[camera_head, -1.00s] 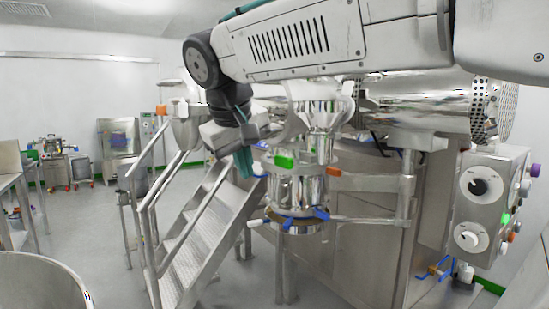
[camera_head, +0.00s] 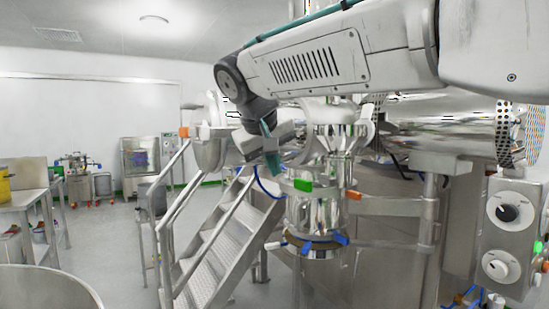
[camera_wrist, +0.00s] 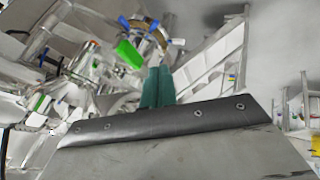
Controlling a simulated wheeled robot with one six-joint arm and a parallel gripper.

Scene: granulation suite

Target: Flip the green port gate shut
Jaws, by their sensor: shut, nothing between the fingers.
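The green port gate (camera_head: 303,185) is a small bright green tab on the polished steel vessel under the funnel-shaped outlet. It also shows in the wrist view (camera_wrist: 129,52), up and left of my fingertips. I cannot tell from its pose how far open it stands. My gripper (camera_head: 272,162), with teal fingers, is shut and empty. In the head view it is left of the green tab and a little higher, with a visible gap between them. In the wrist view the closed fingers (camera_wrist: 157,86) point toward the vessel area without touching the tab.
An orange tab (camera_head: 353,195) sits right of the green one, and blue clamp handles (camera_head: 340,239) ring the vessel below. Metal stairs with railings (camera_head: 215,245) stand to the left. A control panel with knobs (camera_head: 508,235) is at right. Open floor lies at left.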

